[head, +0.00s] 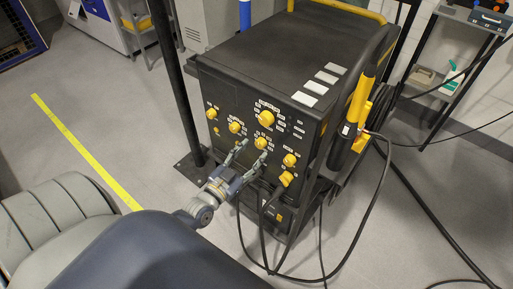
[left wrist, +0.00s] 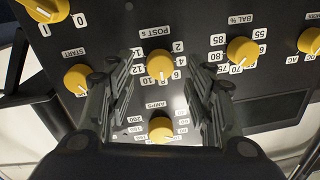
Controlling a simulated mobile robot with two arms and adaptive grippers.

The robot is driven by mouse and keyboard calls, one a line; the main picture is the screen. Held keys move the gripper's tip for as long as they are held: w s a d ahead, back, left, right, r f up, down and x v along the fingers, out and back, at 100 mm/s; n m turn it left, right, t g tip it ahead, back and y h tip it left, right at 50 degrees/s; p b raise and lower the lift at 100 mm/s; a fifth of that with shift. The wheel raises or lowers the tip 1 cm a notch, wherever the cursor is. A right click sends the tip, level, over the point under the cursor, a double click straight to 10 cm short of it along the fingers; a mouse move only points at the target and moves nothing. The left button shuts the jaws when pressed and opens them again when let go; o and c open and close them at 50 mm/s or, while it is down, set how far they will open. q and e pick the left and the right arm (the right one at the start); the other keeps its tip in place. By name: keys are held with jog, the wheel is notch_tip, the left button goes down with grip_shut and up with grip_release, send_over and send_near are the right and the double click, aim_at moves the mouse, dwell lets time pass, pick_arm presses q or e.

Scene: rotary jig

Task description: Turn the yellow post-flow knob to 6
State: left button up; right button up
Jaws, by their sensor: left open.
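The yellow post-flow knob (left wrist: 160,65), under the label "POST s", sits on the dark front panel of the machine. It also shows in the head view (head: 261,143). A dark mark on the knob points downward in the left wrist view, near 6 and 8; I cannot tell the exact setting. My left gripper (head: 253,151) is open and faces the panel. In the left wrist view its fingers (left wrist: 163,72) stand on either side of the post-flow knob, with visible gaps. Contact is not visible. My right gripper is not in view.
Other yellow knobs crowd around: AMPS (left wrist: 160,128), START (left wrist: 77,79) and BAL % (left wrist: 241,50). Black cables (head: 375,205) hang at the machine's right side. A dark post (head: 178,85) stands at its left.

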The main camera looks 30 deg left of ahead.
aim_at(259, 146)
pick_arm(q)
jog(key=w, duration=0.3)
jog(key=shift+w, duration=0.15)
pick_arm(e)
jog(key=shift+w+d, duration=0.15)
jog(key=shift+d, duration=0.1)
pick_arm(q)
jog(key=c, duration=1.1)
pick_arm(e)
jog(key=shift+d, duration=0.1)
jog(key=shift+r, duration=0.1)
